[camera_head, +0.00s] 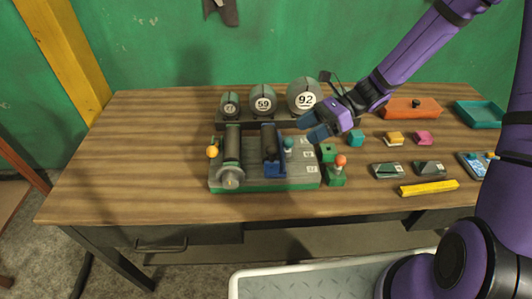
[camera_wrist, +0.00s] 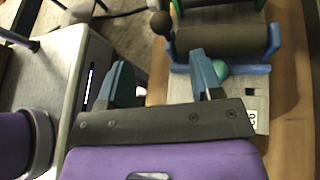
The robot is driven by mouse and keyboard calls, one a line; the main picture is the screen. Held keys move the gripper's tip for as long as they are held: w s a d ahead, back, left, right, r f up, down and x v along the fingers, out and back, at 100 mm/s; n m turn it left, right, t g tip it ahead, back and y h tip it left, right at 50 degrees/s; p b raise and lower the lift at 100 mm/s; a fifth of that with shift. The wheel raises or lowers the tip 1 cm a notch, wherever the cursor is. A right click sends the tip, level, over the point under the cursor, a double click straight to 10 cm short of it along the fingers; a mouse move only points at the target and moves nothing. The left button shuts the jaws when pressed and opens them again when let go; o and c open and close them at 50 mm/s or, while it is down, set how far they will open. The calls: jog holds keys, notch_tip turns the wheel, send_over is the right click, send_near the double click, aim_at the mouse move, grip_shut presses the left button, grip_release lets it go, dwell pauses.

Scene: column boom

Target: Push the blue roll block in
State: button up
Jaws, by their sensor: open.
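The blue roll block (camera_head: 275,170) sits on the right half of a grey-and-green fixture (camera_head: 250,186), with a dark roll (camera_head: 269,143) on it. In the wrist view the blue block (camera_wrist: 273,42) shows beyond my fingers, with the dark roll (camera_wrist: 225,39) lying across it. A teal knob (camera_head: 289,143) stands at the block's right; in the wrist view the knob (camera_wrist: 220,69) is close to my right finger, and I cannot tell whether they touch. My gripper (camera_head: 318,126) is open and empty, up and right of the block; its fingers (camera_wrist: 161,80) are spread apart.
A second roll (camera_head: 232,145) with a grey end disc lies at the fixture's left, beside an orange knob (camera_head: 212,151). Round numbered dials (camera_head: 263,98) stand behind. A red-knobbed green block (camera_head: 336,174) and small blocks lie right. The left tabletop is clear.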

aim_at(271, 150)
jog(key=x, duration=1.1)
jog(key=shift+a, duration=0.1)
jog(key=shift+c, duration=0.2)
